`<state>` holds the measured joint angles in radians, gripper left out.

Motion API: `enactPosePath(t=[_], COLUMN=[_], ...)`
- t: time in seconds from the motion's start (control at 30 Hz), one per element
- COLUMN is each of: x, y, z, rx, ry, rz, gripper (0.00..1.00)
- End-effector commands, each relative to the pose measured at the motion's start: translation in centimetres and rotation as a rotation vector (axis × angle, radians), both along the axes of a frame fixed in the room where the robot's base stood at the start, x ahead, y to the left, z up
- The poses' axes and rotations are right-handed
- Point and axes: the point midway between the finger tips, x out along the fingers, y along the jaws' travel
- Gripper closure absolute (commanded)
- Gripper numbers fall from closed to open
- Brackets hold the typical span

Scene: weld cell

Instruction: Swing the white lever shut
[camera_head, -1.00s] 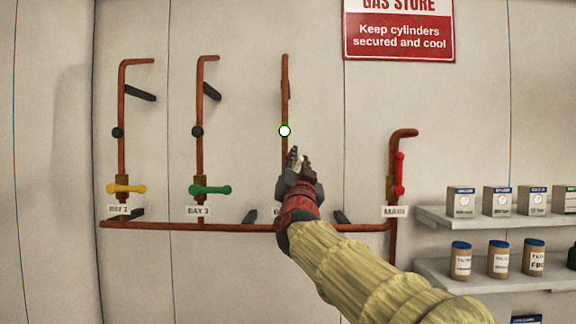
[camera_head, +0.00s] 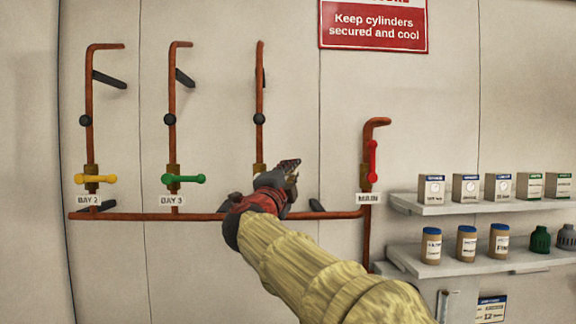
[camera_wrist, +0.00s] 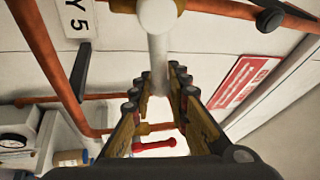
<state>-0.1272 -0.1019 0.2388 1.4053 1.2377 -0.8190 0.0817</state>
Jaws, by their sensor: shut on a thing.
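The white lever (camera_wrist: 157,55) shows in the wrist view, running from its round white hub (camera_wrist: 158,14) down between my fingers. It lies crosswise to its upright copper pipe (camera_wrist: 215,8). My gripper (camera_wrist: 160,82) is shut on the lever's outer part. In the head view my gripper (camera_head: 291,168) is just right of the third upright pipe (camera_head: 259,80) and hides most of the lever. The valve body (camera_head: 259,168) there shows only in part.
The yellow lever (camera_head: 97,179) and green lever (camera_head: 184,179) lie crosswise to their pipes. The red lever (camera_head: 372,162) stands upright along the main pipe. A horizontal copper pipe (camera_head: 150,216) runs below. Shelves (camera_head: 420,204) with boxes and jars are at the right.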

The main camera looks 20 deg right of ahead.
Motion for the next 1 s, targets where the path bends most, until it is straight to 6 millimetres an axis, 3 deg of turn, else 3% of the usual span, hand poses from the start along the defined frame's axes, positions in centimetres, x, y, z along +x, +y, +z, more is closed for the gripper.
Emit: enactPosePath(t=[0.4, 0.97, 1.0], x=[0.0, 0.1, 0.1], y=[-0.1, -0.2, -0.2], z=[-1.8, -2.2, -2.2], rx=[0.190, 0.221, 0.221], ry=[-0.058, -0.067, -0.067], rz=[0.000, -0.001, -0.001], gripper=[1.00, 1.00, 0.83])
